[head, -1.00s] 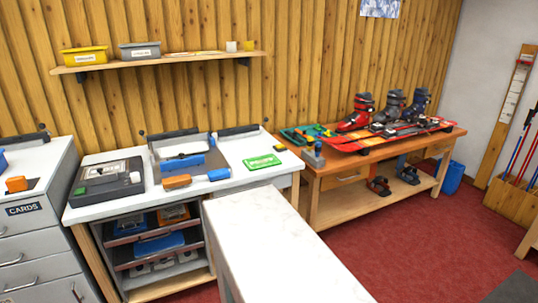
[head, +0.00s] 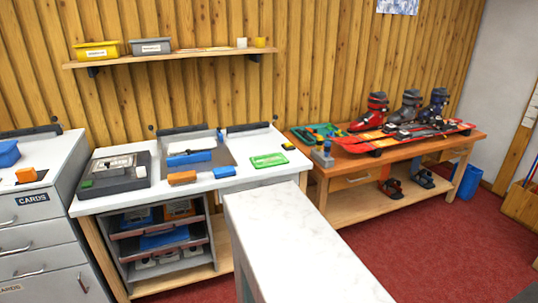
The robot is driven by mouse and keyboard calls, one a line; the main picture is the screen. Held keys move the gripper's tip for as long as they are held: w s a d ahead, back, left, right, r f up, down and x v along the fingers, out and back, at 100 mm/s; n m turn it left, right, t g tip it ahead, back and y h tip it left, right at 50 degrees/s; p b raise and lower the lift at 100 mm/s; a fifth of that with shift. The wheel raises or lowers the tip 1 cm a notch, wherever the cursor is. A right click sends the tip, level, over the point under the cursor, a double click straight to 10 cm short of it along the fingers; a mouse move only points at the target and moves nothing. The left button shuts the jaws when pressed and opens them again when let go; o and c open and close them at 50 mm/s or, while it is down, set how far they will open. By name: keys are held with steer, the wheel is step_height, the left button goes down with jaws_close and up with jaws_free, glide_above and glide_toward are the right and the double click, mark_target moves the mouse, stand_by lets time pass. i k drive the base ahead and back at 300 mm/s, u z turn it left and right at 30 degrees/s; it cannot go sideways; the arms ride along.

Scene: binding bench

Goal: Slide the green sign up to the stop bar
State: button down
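The green sign (head: 269,160) is a flat green plate with white lettering. It lies on the right part of the white bench top (head: 225,182). A dark stop bar (head: 248,127) stands along the back edge of the bench, behind the sign, with a clear strip of white top between them. Another dark bar (head: 182,130) stands to its left, behind the blue-and-grey cutting device (head: 190,157). My gripper is not in view.
A grey machine (head: 115,172) and an orange-and-blue tool (head: 200,174) sit left of the sign. A white counter (head: 295,240) juts into the foreground. A wooden table (head: 340,172) with skis and boots stands to the right. Red carpet (head: 430,240) lies open at the right.

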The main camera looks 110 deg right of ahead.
mark_target(261, 161)
steer(key=u, duration=0.3)
steer(key=k, duration=2.1)
steer(key=z, duration=2.1)
